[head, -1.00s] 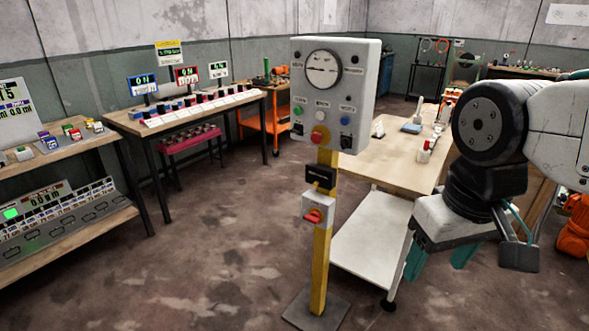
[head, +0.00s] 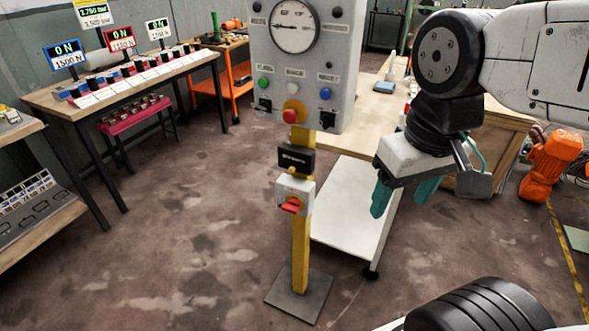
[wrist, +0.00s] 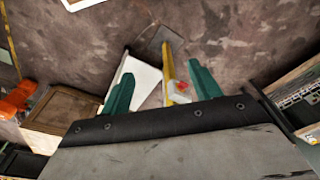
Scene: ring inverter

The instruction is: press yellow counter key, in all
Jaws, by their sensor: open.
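My gripper (head: 404,196) hangs to the right of the control post in the head view, teal fingers apart and pointing down. In the wrist view my gripper (wrist: 160,72) is open, with nothing held between the fingers. At the left edge of the head view, a small block with some yellow (head: 8,114) on the bench is cut off by the frame; I cannot tell whether it is the yellow counter key. The counter's display is out of view now.
A grey control box (head: 303,68) stands on a yellow post (head: 300,250) with a floor plate (head: 299,296). A white-shelved cart (head: 350,225) is behind it. A long bench (head: 130,88) with displays is back left. The floor (head: 180,250) at front left is clear.

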